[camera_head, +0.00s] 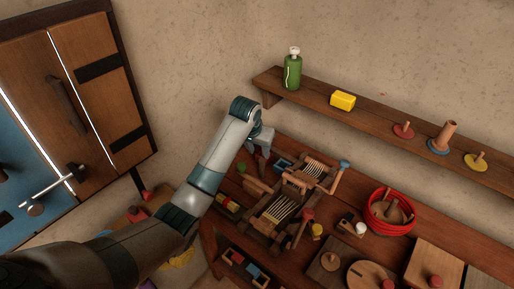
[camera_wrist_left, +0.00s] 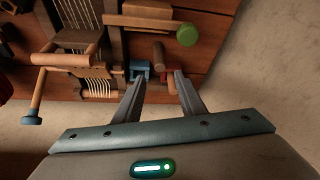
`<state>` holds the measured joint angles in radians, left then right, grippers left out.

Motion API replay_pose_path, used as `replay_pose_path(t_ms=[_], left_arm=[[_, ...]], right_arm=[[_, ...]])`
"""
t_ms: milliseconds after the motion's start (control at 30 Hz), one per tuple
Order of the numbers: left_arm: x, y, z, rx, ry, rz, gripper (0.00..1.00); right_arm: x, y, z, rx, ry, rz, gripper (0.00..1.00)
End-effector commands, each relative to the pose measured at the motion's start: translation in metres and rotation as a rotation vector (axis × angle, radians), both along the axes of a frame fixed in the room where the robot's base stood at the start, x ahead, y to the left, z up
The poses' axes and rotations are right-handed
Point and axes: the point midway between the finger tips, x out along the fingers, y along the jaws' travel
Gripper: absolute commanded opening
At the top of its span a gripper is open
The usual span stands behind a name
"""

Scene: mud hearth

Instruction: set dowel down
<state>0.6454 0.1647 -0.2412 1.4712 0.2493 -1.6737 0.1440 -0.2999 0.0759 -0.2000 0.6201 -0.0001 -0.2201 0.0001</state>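My left gripper (camera_wrist_left: 158,80) is open, its two fingers spread with a gap between the tips. It also shows in the head view (camera_head: 262,147), above the back left of the wooden workbench (camera_head: 345,201). In the left wrist view a short reddish-brown wooden cylinder (camera_wrist_left: 158,53), which may be the dowel, is just beyond the fingertips. I cannot tell whether it touches the bench. A small blue box (camera_wrist_left: 140,68) is beside it, near one fingertip. The blue box also shows in the head view (camera_head: 283,164). My right gripper is not in view.
A wooden loom-like frame (camera_head: 278,208) fills the bench's middle left. A green knob (camera_wrist_left: 187,36) on a wooden bar is close to the gripper. A red coil (camera_head: 389,213) sits to the right. The wall shelf (camera_head: 385,119) holds a green bottle (camera_head: 292,72) and a yellow block (camera_head: 343,100).

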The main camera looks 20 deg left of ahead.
Motion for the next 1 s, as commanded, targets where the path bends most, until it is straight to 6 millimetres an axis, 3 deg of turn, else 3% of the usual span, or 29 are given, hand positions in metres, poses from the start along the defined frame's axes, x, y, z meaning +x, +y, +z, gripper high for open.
replay_pose_path(t_ms=[300,1000], left_arm=[[-0.012,0.001,0.029,-0.001,-0.002,0.000,0.37],[-0.013,0.001,0.031,0.000,0.000,0.000,0.37]], right_arm=[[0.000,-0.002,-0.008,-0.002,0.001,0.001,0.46],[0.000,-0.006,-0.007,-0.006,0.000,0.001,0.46]])
